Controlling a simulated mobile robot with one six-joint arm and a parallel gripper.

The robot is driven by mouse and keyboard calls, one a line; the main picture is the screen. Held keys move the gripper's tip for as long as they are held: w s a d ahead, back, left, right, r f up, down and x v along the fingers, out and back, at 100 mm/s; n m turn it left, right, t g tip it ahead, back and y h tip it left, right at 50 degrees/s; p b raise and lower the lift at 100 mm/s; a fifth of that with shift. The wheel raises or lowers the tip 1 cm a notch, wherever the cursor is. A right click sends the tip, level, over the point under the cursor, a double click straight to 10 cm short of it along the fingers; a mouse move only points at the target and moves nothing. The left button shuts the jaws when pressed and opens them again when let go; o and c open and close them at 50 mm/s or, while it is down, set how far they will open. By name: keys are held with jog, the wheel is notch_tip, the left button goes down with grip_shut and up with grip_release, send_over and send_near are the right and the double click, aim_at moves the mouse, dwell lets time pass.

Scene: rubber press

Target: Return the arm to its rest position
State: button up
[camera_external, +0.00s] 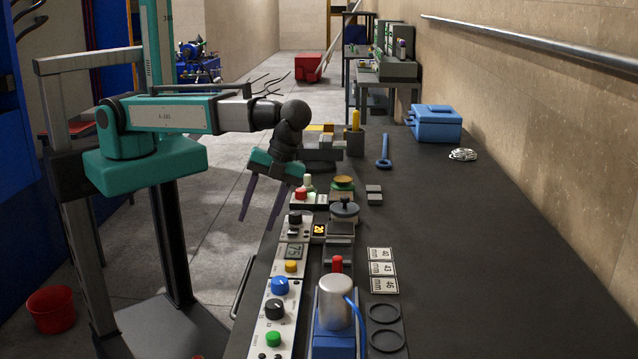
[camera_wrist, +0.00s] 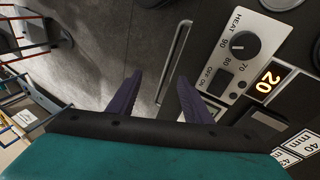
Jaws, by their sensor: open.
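My gripper (camera_external: 256,222) hangs from the bent wrist of my teal arm, its two purple fingers apart and pointing down. Nothing is between them. It is at the left edge of the dark bench (camera_external: 480,250), beside the control panels. In the wrist view my gripper (camera_wrist: 160,76) is open, with grey floor and the bench edge beyond the fingers. My arm reaches out level from its column, and the wrist folds downward at its end.
A HEAT panel (camera_wrist: 250,35) with a black dial and a display (camera_wrist: 270,82) reading 20 lies right of the fingers. A metal handle (camera_wrist: 172,62) runs along the bench edge. A silver cylinder (camera_external: 336,302) and a blue toolbox (camera_external: 436,124) stand on the bench.

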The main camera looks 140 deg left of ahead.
jog(key=s+d+f+n+g+h+p, duration=0.1)
jog(key=s+d+f+n+h, duration=0.1)
jog(key=s+d+f, duration=0.6)
jog(key=s+d+f+n+g+h, duration=0.2)
jog(key=s+d+f, duration=0.1)
jog(key=d+f, duration=0.75)
jog(key=s+a+f+n+y+b, duration=0.1)
jog(key=s+a+f+y+b, duration=0.1)
jog(key=s+f, duration=0.3)
jog(key=s+a+f+n+g+y+b, duration=0.1)
jog(key=s+f, duration=0.5)
jog(key=f, duration=0.8)
jog(key=s+a+f+n+y+b, duration=0.1)
jog(key=s+a+f+y+b, duration=0.3)
jog(key=f, duration=0.6)
jog(key=shift+s+f+y+b, duration=0.25)
jog(key=shift+s+y+b, duration=0.2)
jog(key=shift+s+y, duration=0.45)
jog(key=shift+s+d, duration=0.1)
